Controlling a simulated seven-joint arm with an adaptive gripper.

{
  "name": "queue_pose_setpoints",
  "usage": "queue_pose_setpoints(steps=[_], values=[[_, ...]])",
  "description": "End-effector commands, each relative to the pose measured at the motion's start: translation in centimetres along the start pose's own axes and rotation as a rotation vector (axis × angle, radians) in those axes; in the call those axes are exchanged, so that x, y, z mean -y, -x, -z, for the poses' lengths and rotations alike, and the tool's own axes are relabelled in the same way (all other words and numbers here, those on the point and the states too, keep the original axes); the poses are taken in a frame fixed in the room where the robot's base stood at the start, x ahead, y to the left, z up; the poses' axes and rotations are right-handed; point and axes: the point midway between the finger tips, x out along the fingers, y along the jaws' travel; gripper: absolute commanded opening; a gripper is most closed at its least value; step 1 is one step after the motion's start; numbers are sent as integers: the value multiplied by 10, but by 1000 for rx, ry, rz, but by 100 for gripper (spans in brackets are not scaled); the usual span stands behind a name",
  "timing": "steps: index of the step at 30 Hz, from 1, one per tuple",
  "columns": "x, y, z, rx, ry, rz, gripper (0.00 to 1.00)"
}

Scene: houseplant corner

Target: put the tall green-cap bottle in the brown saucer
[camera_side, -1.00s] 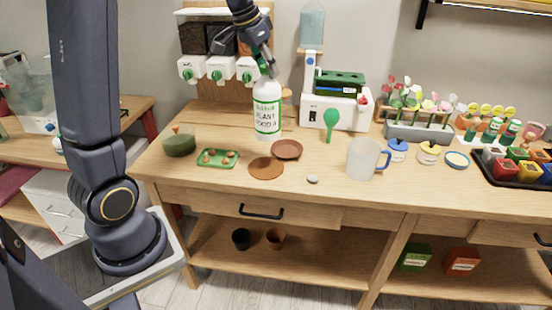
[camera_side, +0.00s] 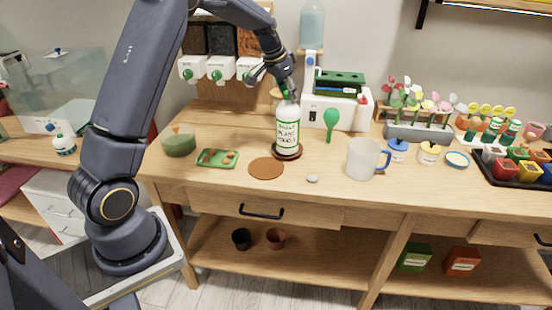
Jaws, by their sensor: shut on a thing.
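The tall white plant-food bottle (camera_side: 288,130) stands upright, its green-lettered label facing the camera. My gripper (camera_side: 287,90) is shut on its top from above, and the fingers hide most of the green cap. The bottle's base is within the outline of the dark brown saucer (camera_side: 298,154), whose rim shows around it. I cannot tell whether the base touches the saucer or is just above it.
A flat orange-brown disc (camera_side: 266,169) lies just in front of the saucer. A green tray (camera_side: 217,158) and a green bowl (camera_side: 179,144) are to the left. A frosted mug (camera_side: 362,159) and a grey pebble (camera_side: 312,179) are to the right. A white machine (camera_side: 340,112) stands behind.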

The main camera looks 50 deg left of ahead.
Motion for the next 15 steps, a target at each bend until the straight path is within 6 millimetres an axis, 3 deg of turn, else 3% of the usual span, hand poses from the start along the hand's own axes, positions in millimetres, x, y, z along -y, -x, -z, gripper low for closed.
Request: queue_pose_setpoints(steps=[12,13,15], values=[[0,-8,-3,-3,0,1,0],[0,-8,-4,0,0,0,35],[0,-8,-4,0,0,0,43]])
